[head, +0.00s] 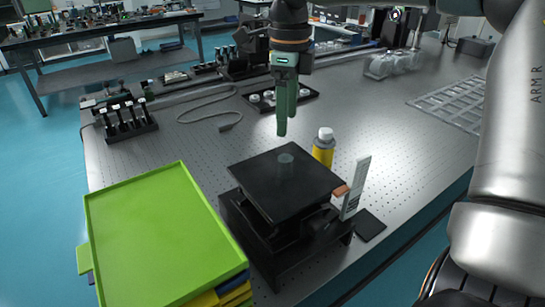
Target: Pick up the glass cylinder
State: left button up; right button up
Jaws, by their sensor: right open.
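The glass cylinder (286,168) is a small, faint, see-through grey shape. It stands near the middle of the square black top plate (262,192) of a raised black stage. My right gripper (282,132) points down from above, with its green fingers over the cylinder. The fingertips look a little above the cylinder's top and apart from it. The fingers are open, though they overlap from this angle, and nothing shows between them. My left gripper is out of view.
A yellow bottle with a white cap (324,148) stands just behind the stage. An upright white scale (356,187) is at its right. A green tray (150,240) lies at front left. A black tray (262,107) sits behind.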

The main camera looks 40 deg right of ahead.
aim_at(286, 157)
jog(key=f, duration=0.5)
jog(key=shift+s+f, duration=0.25)
jog(key=shift+f, duration=0.15)
jog(key=shift+a+f, duration=0.2)
jog(key=shift+f, duration=2.8)
jog(key=shift+c, duration=0.4)
jog(key=shift+r, duration=0.1)
grip_shut()
